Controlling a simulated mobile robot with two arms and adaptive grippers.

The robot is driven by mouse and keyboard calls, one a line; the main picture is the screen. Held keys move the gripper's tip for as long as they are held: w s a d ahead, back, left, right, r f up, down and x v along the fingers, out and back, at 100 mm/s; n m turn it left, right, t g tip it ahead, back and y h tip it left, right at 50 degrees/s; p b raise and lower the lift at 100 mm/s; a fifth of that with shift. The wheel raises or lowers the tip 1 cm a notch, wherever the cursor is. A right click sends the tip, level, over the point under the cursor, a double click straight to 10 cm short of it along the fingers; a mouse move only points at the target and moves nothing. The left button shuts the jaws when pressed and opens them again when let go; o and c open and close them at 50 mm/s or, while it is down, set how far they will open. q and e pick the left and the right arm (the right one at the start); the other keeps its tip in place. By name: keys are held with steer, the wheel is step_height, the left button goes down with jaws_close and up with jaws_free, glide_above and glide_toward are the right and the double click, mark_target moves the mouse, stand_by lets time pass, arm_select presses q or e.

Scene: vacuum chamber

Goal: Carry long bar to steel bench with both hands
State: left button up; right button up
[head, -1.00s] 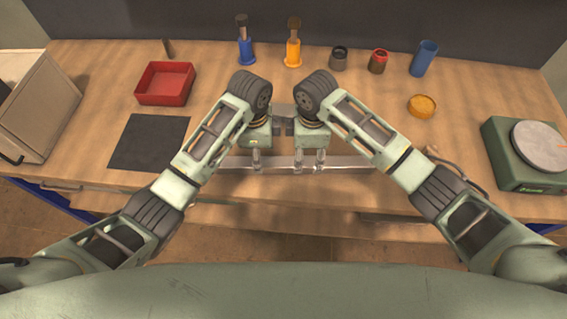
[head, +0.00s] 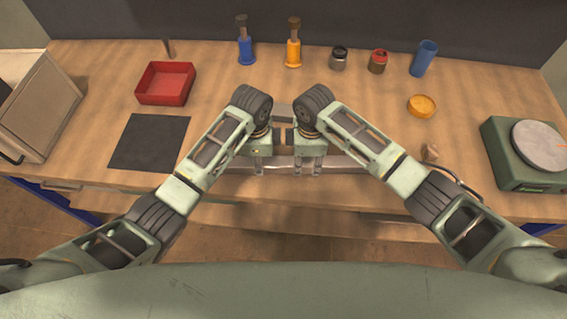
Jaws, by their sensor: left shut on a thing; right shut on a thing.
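The long bar (head: 342,162) is a pale metallic bar lying left to right along the front part of the wooden bench top. My arms hide parts of it. My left gripper (head: 259,168) points down and is shut on the bar left of its middle. My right gripper (head: 307,168) points down close beside it on the right and is shut on the bar too. Whether the bar touches the bench top or hangs just above it, I cannot tell. No separate steel bench is clear in the view.
A blue (head: 246,48) and an orange plunger-like item (head: 293,52) stand at the back.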

arm_select(q)
jaws_close()
arm_select(e)
jaws_close()
arm_select(q)
steer(key=shift+r, duration=0.1)
arm_select(e)
steer(key=shift+r, duration=0.15)
